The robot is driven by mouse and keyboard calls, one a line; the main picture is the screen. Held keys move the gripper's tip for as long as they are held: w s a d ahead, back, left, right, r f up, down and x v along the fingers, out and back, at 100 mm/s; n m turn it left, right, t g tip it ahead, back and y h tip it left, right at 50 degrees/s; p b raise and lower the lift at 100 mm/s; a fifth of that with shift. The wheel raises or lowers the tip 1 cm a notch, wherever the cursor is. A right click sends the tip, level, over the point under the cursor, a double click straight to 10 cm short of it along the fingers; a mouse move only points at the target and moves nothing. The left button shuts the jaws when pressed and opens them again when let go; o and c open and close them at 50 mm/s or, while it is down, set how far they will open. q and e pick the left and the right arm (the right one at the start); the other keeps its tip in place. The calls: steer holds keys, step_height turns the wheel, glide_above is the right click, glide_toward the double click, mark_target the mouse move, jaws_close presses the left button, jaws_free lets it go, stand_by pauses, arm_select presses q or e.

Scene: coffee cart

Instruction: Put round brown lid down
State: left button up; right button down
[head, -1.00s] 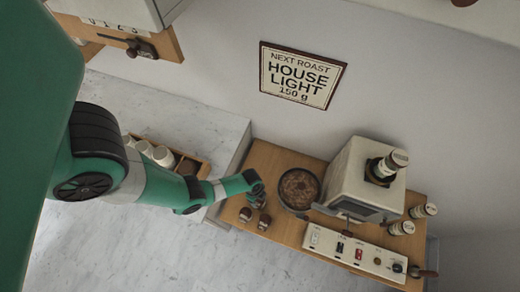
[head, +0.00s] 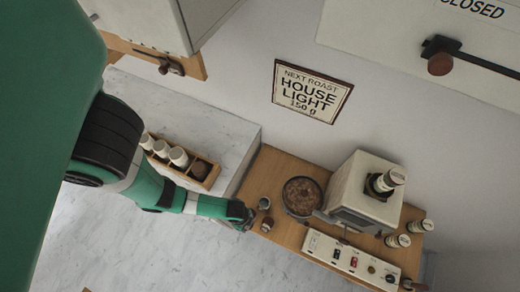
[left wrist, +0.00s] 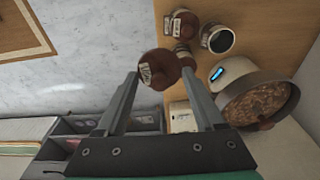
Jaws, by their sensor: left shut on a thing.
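A round brown lid (left wrist: 155,62) with a small pale label is between the fingertips of my left gripper (left wrist: 160,78) in the left wrist view. The gripper is shut on it and holds it beside the wooden counter's edge. In the head view my left gripper (head: 245,216) is at the counter's left end, and the lid cannot be made out there. An open jar with a dark inside (left wrist: 219,40) stands on the counter; a brown-topped jar (left wrist: 181,25) stands close to it. Another brown item (left wrist: 183,52) is partly hidden behind the held lid. My right gripper is not in view.
A round pan of brown contents (head: 302,196) and a pale boxy machine (head: 350,185) stand right of the jars. A control panel (head: 330,250) lies along the front. A wooden rack with white containers (head: 212,178) is on the marble (head: 140,240), which has free room.

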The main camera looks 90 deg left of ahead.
arm_select(q)
steer(key=shift+s+a+f+n, duration=0.15)
steer(key=shift+s+a+n, duration=0.05)
steer(key=shift+n, duration=0.6)
steer(key=a+f+n+b, duration=0.1)
steer(key=a+f+n, duration=0.1)
steer(key=n, duration=0.1)
steer(key=w+a+f+n+b, duration=0.1)
steer(key=a+f+n+b, duration=0.1)
steer(key=n, duration=0.1)
steer(key=w+a+f+n+y+b, duration=0.1)
steer(key=a+f+n+b, duration=0.1)
steer(key=n, duration=0.1)
steer(key=shift+a, duration=0.3)
steer(key=a+f+n+b, duration=0.5)
steer(key=a+n+b, duration=0.1)
steer(key=a, duration=0.4)
steer(key=b, duration=0.7)
glide_above(250, 196)
steer(key=shift+y, duration=0.4)
step_height(250, 196, down, 6)
steer(key=shift+s+d+f, duration=0.1)
steer(key=shift+d+f, duration=0.05)
steer(key=shift+f, duration=0.05)
steer(key=shift+r+p, duration=0.1)
steer(key=shift+p, duration=0.2)
steer(key=shift+f+b, duration=1.65)
steer(key=shift+f, duration=0.35)
steer(key=o, duration=1.3)
steer(key=shift+r, duration=0.1)
